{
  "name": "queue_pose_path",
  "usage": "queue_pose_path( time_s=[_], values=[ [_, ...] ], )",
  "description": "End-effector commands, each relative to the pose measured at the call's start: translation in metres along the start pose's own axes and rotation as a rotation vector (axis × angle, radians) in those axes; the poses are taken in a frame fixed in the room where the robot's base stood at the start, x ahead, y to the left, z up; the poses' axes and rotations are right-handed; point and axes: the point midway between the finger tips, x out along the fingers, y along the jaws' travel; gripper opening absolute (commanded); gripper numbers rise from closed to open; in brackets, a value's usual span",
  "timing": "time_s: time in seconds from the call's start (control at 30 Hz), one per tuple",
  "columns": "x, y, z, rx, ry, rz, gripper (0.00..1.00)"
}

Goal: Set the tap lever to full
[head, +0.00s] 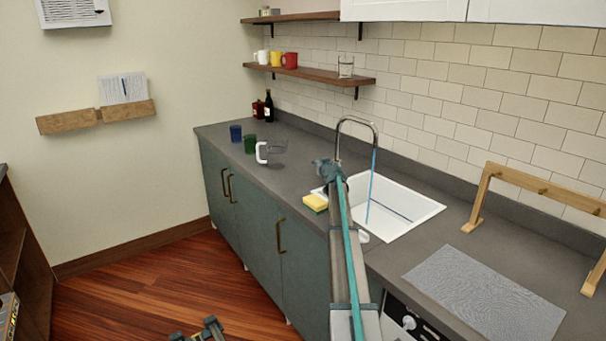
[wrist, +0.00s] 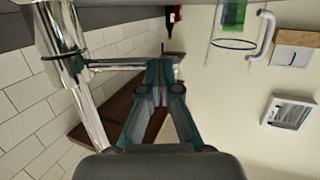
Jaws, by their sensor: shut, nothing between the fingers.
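The chrome tap (head: 357,120) stands behind the sink, and a blue water stream (head: 373,165) runs from its spout into the white basin (head: 424,212). In the wrist view the tap body (wrist: 62,50) is large at the left. Its thin lever (wrist: 108,64) sticks out sideways toward my fingertips. My gripper (wrist: 161,62) is shut and empty, with its tips at the lever's outer end; I cannot tell whether they touch. In the head view my gripper (head: 326,170) is left of the tap's base and hides the lever.
A yellow sponge (head: 315,202) lies on the counter just below my gripper. A glass jug (head: 276,152), a green cup (head: 250,144) and a blue cup (head: 236,133) stand farther left. A wooden rack (head: 478,200) and a grey mat (head: 485,292) are at the right.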

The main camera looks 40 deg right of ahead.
Motion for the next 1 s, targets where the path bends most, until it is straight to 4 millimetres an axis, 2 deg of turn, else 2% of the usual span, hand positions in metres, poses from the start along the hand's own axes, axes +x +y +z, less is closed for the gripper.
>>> queue_pose_path(
  time_s=[0.03,0.3,1.0],
  values=[
    [0.0049,0.0043,0.0055,0.000,0.001,0.003,0.00],
    [0.0123,0.0072,0.0003,0.001,0.000,0.006,0.00],
    [0.0123,0.0067,-0.0022,0.001,-0.001,0.005,0.00]
  ],
)
